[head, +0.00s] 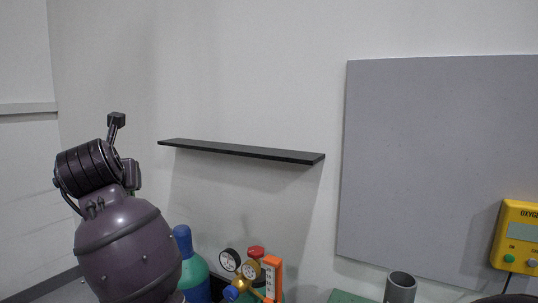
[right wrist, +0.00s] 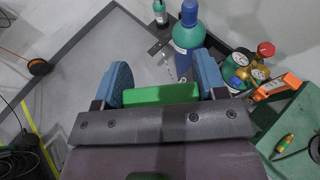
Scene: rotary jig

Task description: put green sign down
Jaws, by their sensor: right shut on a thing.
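My right gripper (right wrist: 163,84) shows in the right wrist view, its two blue fingers closed on a green sign (right wrist: 160,94). The sign appears as a flat green bar spanning the gap between the fingers, and the gripper body hides its near part. In that view the sign is seen against the grey floor, close to a gas cylinder; I cannot tell its height. The sign and the right gripper do not show in the head view. My left gripper is in neither view.
A blue and green gas cylinder (head: 192,262) stands beside gauges (head: 240,265) and an orange device (head: 272,278). A bare black shelf (head: 240,150) is on the wall, left of a grey panel (head: 430,160). A green surface (right wrist: 290,150) holds a small brass fitting (right wrist: 284,143).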

